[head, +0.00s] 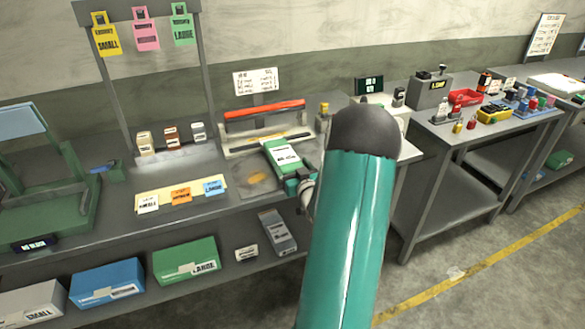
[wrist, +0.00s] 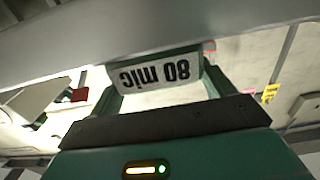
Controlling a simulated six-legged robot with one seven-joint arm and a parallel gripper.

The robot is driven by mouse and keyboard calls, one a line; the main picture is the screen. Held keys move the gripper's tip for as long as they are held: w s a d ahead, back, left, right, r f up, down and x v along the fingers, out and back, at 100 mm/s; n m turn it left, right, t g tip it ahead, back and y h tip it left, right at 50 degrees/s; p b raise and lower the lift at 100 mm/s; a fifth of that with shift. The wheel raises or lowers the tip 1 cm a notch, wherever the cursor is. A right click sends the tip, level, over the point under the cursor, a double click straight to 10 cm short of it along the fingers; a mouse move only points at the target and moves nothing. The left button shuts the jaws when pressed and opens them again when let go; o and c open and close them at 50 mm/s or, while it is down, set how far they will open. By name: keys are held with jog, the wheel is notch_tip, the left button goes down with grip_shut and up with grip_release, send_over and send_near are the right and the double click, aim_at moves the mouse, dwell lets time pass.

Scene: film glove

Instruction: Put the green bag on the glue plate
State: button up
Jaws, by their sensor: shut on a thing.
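My gripper (head: 292,178) is shut on the green bag (head: 283,152), which carries a white label. In the wrist view the label of the green bag (wrist: 160,73) reads "80 mic", upside down, between the green fingers. The bag is over the bench, in front of the red-handled device. A grey plate with a yellowish patch, which looks like the glue plate (head: 243,185), lies on the bench below and left of the bag. My gripper and the bag cover its right part. I cannot tell whether the bag touches it.
The red-handled device (head: 265,113) stands just behind the bag. A tray with labelled cards (head: 180,193) lies left of the plate. Yellow, pink and green tags hang from a rack (head: 83,30). Boxes (head: 185,262) fill the lower shelf. A second table (head: 445,130) stands to the right.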

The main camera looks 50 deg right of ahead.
jog(key=o, duration=0.9)
jog(key=shift+f, duration=0.1)
jog(key=shift+o, duration=0.2)
jog(key=v, duration=1.2)
jog(key=w+a+r+n+g+y, duration=0.2)
jog(key=w+a+r, duration=0.3)
jog(key=a, duration=0.4)
jog(key=w+a+r+n+g+y, duration=0.1)
jog(key=w+a+r+g+y, duration=0.15)
jog(key=w+a+r, duration=0.5)
jog(key=s+a+r+n+g+y, duration=0.1)
jog(key=s+a, duration=0.4)
jog(key=a, duration=0.3)
jog(key=s+a+r+n+g+y, duration=0.1)
jog(key=s+a+g+y, duration=0.1)
jog(key=s+a, duration=0.4)
jog(key=s+a+r+n+g+y, duration=0.1)
jog(key=s+a, duration=0.4)
jog(key=a, duration=0.7)
jog(key=shift+r+g+y, duration=0.15)
jog(key=shift+g+y, duration=0.2)
jog(key=shift+g, duration=0.3)
jog(key=shift+s, duration=0.15)
